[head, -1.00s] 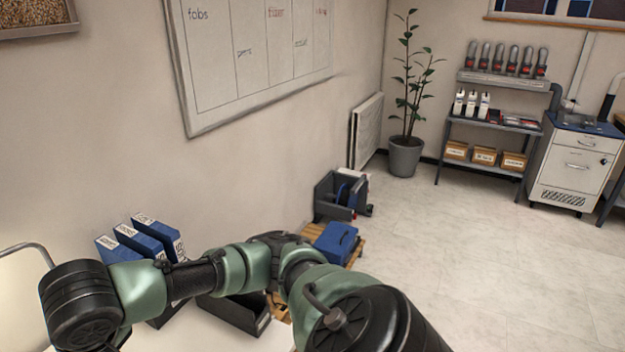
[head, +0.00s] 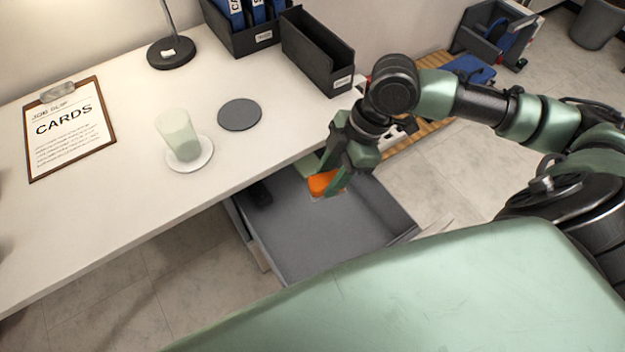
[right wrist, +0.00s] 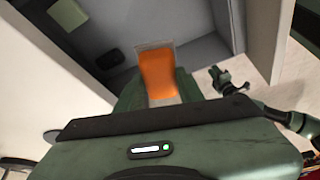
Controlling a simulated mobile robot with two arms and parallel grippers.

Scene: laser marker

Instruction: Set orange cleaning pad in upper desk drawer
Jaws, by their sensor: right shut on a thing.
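The orange cleaning pad (head: 322,184) is held between the fingers of my right gripper (head: 332,176), over the open desk drawer. In the right wrist view the pad (right wrist: 158,76) has a pale grey edge and sits between the jaws, with the drawer floor behind it. The grey drawer (head: 320,238) is pulled out just under the desk top. Whether the pad touches the drawer floor is not clear. What looks like my left gripper (right wrist: 228,80) shows small in the right wrist view; its jaws are too small to read.
In the drawer lie a small black object (head: 261,196) and a pale green block (head: 304,166). The white desk (head: 110,220) holds a clipboard (head: 70,129), a glass (head: 178,137) on a saucer, a dark disc (head: 239,114), a lamp base (head: 171,53) and black bins (head: 317,54). The drawer's front half is clear.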

